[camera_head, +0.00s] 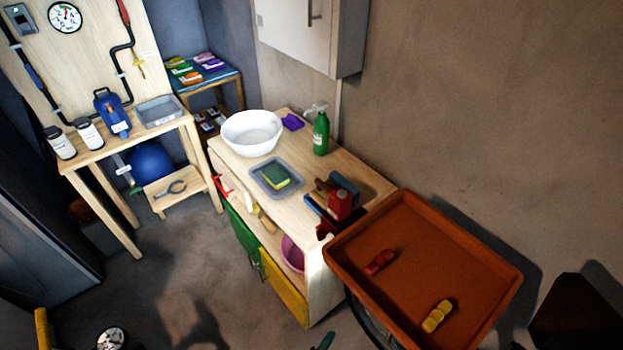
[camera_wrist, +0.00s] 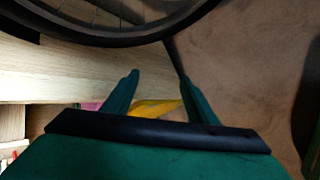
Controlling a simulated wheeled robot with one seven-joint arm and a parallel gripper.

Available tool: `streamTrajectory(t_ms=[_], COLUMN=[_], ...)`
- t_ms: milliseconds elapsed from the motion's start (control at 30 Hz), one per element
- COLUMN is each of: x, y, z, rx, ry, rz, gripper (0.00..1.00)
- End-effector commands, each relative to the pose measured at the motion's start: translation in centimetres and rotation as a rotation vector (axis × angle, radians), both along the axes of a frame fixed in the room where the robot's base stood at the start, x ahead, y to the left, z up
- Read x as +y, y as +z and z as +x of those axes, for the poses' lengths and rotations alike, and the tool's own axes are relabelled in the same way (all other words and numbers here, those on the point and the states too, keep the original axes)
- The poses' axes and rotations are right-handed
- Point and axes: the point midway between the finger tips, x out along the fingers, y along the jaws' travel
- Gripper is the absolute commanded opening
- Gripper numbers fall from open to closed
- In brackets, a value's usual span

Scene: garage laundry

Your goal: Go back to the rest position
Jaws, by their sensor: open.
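My gripper (camera_wrist: 158,80) shows in the wrist view with its two green fingers spread apart and nothing between them. A black bar crosses the base of the fingers. Behind the fingers are a pale wooden surface and patches of pink and yellow. A dark green tip at the bottom edge of the head view may be part of my gripper; I cannot tell. The rest of my arm is not clearly visible.
A wooden cabinet (camera_head: 357,193) bears a white bowl (camera_head: 252,133), a sponge on a grey tray and a green spray bottle (camera_head: 321,132). An orange tray (camera_head: 405,225) holds red and yellow toy cars. A black wheel (camera_wrist: 110,38) curves close above my fingers. Floor (camera_head: 150,270) is open at left.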

Motion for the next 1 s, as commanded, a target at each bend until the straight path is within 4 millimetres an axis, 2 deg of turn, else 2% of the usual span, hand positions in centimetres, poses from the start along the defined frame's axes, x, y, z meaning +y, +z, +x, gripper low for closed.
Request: streamTrajectory(t_ms=[33,167,267,367,500,800,900,1000], x=[0.5,2.1,3.3,4.4,5.6,6.5,6.3,6.1], y=[0.5,2.7,5.1,8.1,13.3,26.4,29.8,32.0], z=[-1.8,-5.2,-7.6,-9.8,-12.5,-16.5,-17.2,-17.5], rx=[-0.029,-0.123,-0.195,-0.269,-0.373,-0.599,-0.656,-0.693], ry=[-0.019,-0.079,-0.131,-0.189,-0.276,-0.46,-0.503,-0.53], rz=[0.075,0.293,0.461,0.629,0.867,1.346,1.459,1.532], gripper=[0.53,0.53,0.53,0.53,0.53,0.53,0.53,0.53])
